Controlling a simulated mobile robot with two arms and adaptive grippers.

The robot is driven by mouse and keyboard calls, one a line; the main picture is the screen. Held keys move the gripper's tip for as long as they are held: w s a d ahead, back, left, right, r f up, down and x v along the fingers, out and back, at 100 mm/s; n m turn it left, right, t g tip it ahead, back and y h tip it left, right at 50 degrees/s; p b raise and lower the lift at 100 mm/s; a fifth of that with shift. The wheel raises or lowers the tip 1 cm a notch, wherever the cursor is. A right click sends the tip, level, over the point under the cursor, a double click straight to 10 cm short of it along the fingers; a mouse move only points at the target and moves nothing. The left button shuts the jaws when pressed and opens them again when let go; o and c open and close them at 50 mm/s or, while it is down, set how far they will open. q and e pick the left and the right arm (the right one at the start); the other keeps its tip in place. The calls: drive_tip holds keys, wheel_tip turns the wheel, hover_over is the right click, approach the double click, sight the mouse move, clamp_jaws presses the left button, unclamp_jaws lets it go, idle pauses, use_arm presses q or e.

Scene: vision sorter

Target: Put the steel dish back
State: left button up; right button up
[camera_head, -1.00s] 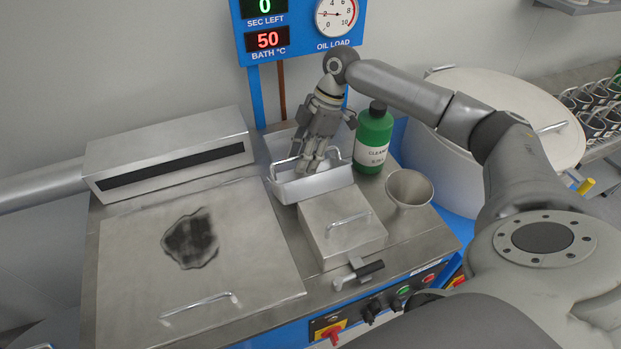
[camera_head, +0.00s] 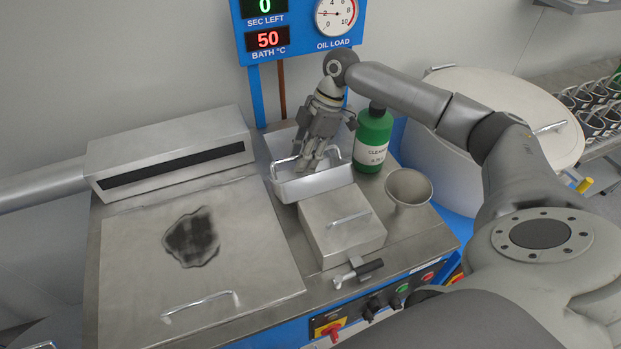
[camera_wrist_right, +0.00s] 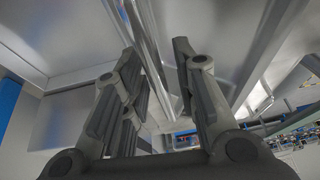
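The steel dish (camera_head: 313,187) is an open rectangular pan with raised bar handles, standing level at the back of the steel bench. My right gripper (camera_head: 306,166) points down into the space over the dish, at its handles. In the right wrist view a shiny bar (camera_wrist_right: 146,30) runs between the two fingers (camera_wrist_right: 159,52), which stand a small gap apart. Whether both pads press on the bar is not clear. The fingers hide part of the dish's inside. My left gripper is out of view.
A green cleaner bottle (camera_head: 373,140) stands close to the right of my gripper. A grey funnel (camera_head: 408,187) and a lidded steel box (camera_head: 341,228) are nearby. A large lid with a dark stain (camera_head: 192,238) lies left. A white drum (camera_head: 500,105) stands right.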

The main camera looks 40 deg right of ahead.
clamp_jaws()
